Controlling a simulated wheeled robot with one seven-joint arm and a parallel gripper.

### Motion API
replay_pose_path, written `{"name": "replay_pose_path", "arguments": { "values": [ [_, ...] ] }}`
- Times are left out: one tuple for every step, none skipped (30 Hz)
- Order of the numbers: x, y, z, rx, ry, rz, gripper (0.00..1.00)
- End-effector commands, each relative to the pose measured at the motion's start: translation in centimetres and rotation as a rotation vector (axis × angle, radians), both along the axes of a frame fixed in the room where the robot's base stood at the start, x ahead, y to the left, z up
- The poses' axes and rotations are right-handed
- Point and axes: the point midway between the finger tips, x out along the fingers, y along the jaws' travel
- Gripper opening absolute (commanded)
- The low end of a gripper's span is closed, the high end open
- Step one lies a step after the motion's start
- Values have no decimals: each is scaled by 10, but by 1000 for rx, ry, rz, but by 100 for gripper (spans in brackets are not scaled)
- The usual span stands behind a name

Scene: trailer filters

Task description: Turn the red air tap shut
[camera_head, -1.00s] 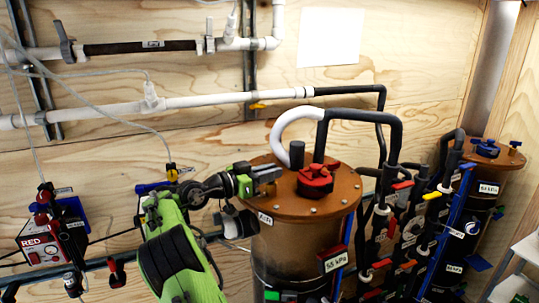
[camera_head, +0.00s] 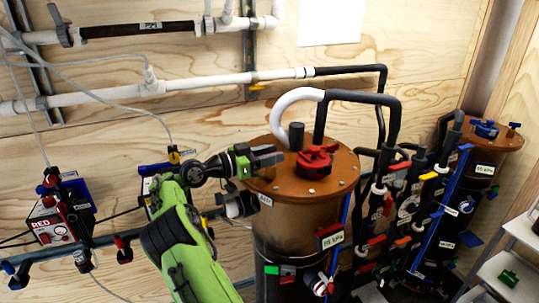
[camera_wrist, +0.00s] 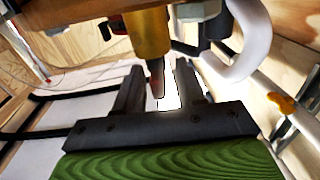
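Several red handles are in view, and I cannot tell for certain which is the red air tap. One red tap (camera_head: 123,249) sits on the dark pipe low at the left, below the box marked RED (camera_head: 55,222). A red star-shaped knob (camera_head: 314,161) sits on the brown lid of the near canister (camera_head: 270,180). My gripper (camera_head: 280,158) is over the left part of this lid, just left of the knob and far from the low tap. In the wrist view my gripper (camera_wrist: 160,90) has its fingers apart. A brass-coloured cylinder (camera_wrist: 148,32) with a dark tip shows beyond and between them.
A second canister (camera_head: 470,190) and a cluster of pipes with red, yellow and blue handles stand at the right. A white pipe bend (camera_head: 285,115) rises behind the knob. A yellow valve handle (camera_wrist: 283,103) shows at the right of the wrist view. Thin hoses hang at left.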

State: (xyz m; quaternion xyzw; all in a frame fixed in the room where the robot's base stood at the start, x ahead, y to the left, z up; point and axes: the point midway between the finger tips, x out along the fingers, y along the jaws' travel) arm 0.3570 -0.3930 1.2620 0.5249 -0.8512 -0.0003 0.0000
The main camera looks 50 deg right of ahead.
Motion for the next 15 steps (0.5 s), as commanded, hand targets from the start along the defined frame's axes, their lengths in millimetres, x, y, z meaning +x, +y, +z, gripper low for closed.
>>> {"name": "replay_pose_path", "arguments": {
  "values": [
    [0,0,0,0,0,1,38],
    [0,0,0,0,0,1,38],
    [0,0,0,0,0,1,38],
    [0,0,0,0,0,1,38],
    [0,0,0,0,0,1,38],
    [1,1,0,0,0,1,38],
    [1,2,0,0,0,2,38],
    [2,3,0,0,1,2,38],
    [5,8,0,-1,2,4,38],
    [8,12,0,-1,3,5,38],
    [10,17,1,-2,3,5,38],
    [15,26,1,-2,2,7,38],
    [19,34,1,-4,4,7,38],
    [23,41,2,-4,3,7,38],
    [28,52,2,-4,3,8,38]
  ]
}}
